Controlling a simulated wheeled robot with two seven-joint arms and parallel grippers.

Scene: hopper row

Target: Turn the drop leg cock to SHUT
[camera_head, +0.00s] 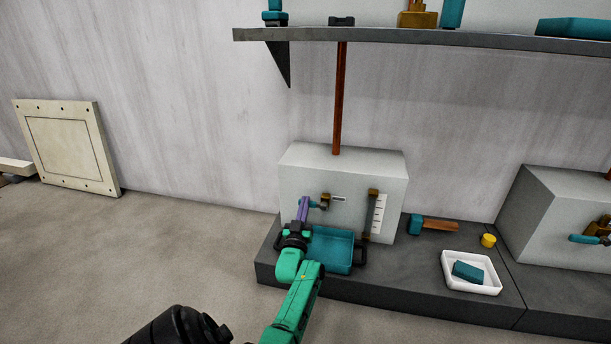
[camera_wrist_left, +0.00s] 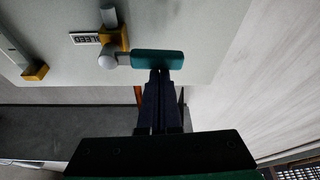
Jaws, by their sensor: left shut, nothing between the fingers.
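A cock with a brass body (camera_wrist_left: 118,40) and a teal lever (camera_wrist_left: 160,59) sits on the face of a pale grey box (camera_head: 345,165). In the head view the brass body (camera_head: 325,198) is just right of my left gripper (camera_head: 305,202). The lever is level across the wrist view. My left gripper, seen from behind in the wrist view (camera_wrist_left: 160,74), is shut and empty. Its fingertips are at the lever's edge; I cannot tell if they touch. A small label (camera_wrist_left: 85,39) beside the cock seems to read BLEED. My right gripper is not in view.
A sight gauge (camera_head: 376,214) is right of the cock. A teal bin (camera_head: 333,250) sits below on the dark plinth (camera_head: 400,287). A hammer (camera_head: 432,223), a yellow cup (camera_head: 488,240) and a white tray (camera_head: 471,257) lie to the right. A shelf (camera_head: 420,38) hangs above.

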